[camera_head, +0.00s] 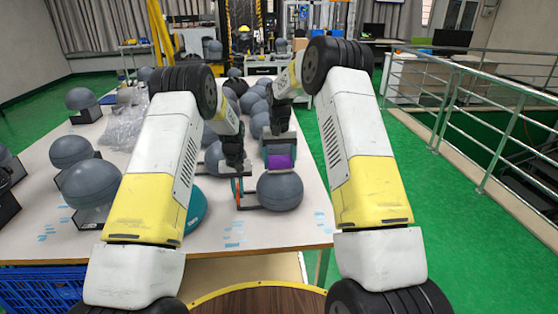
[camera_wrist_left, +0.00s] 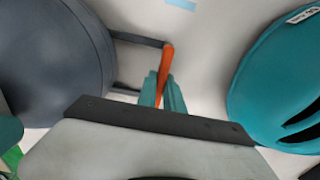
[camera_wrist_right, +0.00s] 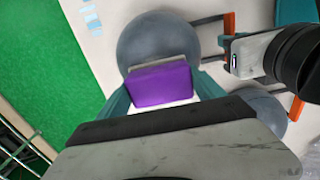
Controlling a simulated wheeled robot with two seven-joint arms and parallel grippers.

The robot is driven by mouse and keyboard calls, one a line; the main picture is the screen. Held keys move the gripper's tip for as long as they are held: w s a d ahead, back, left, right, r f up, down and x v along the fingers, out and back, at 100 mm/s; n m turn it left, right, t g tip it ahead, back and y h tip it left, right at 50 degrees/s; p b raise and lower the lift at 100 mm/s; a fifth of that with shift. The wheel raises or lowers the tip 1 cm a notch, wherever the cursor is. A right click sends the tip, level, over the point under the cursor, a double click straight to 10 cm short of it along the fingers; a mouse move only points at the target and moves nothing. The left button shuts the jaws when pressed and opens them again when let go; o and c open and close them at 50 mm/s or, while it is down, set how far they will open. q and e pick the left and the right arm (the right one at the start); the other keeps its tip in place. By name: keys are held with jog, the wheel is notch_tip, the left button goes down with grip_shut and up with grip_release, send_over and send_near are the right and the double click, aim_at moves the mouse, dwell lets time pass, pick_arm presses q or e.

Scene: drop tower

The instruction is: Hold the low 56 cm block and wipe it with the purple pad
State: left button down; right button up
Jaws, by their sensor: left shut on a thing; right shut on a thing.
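The low block (camera_head: 279,192) is a dark grey rounded head-like form on a dark frame with an orange end bar (camera_wrist_left: 167,62), on the table. It also shows in the left wrist view (camera_wrist_left: 50,60) and the right wrist view (camera_wrist_right: 150,40). My left gripper (camera_wrist_left: 163,92) is shut on the orange bar, at the block's left side in the head view (camera_head: 238,186). My right gripper (camera_wrist_right: 163,95) is shut on the purple pad (camera_wrist_right: 162,84), which also shows in the head view (camera_head: 280,161). The pad is right by the block's surface; I cannot tell whether they touch.
A teal helmet-like object (camera_head: 195,208) stands left of the block. Several more grey rounded forms stand on the white table (camera_head: 235,240), at the left (camera_head: 92,183) and behind. Clear plastic (camera_head: 122,128) lies at the back left.

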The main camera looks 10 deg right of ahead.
jog(key=shift+s+f, duration=0.15)
jog(key=shift+s, duration=1.05)
jog(key=shift+s, duration=1.05)
jog(key=shift+w, duration=0.15)
jog(key=shift+w, duration=1.4)
jog(key=shift+w+r, duration=0.2)
jog(key=shift+w, duration=1.6)
jog(key=shift+r, duration=0.1)
jog(key=shift+r, duration=3.45)
